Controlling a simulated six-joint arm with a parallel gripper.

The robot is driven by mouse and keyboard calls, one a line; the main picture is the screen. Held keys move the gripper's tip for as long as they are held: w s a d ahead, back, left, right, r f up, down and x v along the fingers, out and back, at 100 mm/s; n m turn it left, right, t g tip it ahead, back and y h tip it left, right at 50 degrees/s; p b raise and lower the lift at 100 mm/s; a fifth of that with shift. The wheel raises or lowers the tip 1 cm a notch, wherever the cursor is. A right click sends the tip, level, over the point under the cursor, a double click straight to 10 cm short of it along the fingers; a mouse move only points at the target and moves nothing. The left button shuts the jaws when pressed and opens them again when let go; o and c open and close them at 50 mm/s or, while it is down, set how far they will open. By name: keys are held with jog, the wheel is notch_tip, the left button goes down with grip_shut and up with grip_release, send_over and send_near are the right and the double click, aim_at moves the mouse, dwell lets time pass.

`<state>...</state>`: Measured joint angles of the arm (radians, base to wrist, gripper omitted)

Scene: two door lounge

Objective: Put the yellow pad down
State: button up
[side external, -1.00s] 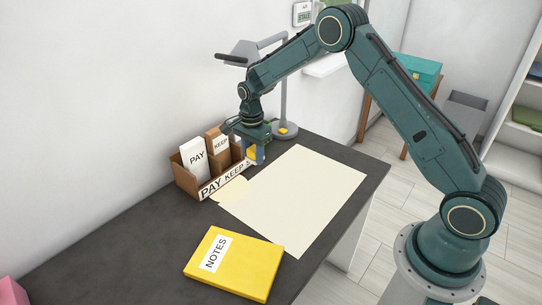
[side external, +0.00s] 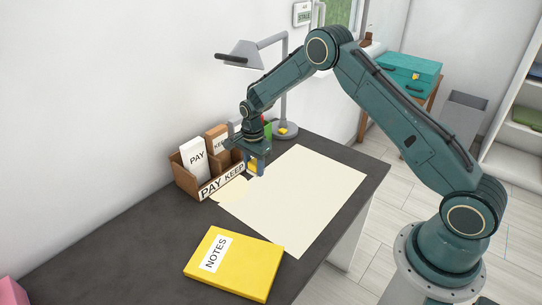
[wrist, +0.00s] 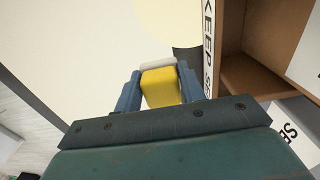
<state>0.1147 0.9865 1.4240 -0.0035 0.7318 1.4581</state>
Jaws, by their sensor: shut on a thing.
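The yellow pad is a small yellow block (wrist: 161,87) between the two blue fingers of my gripper (wrist: 158,90) in the wrist view. A pale grey-white strip shows at its far edge. In the side view my gripper (side external: 259,168) points down just right of the brown letter sorter, by the cream desk mat's far-left edge. Only a small yellow patch of the pad (side external: 252,166) shows there, partly hidden by a finger. My gripper is shut on the pad. I cannot tell whether the pad touches the surface below.
The brown letter sorter (side external: 185,181), labelled PAY and KEEP, stands close on the left, holding cards. A grey lamp (side external: 286,100) stands behind. A yellow NOTES book (side external: 255,267) lies nearer the camera. The cream mat (side external: 300,195) is mostly clear. A pale round patch (side external: 232,190) lies beside the sorter.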

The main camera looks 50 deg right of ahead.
aim_at(255, 174)
jog(key=shift+f, duration=1.9)
jog(key=shift+f, duration=0.15)
jog(key=o, duration=1)
notch_tip(255, 174, up, 12)
jog(key=shift+r, duration=0.1)
jog(key=shift+r, duration=0.1)
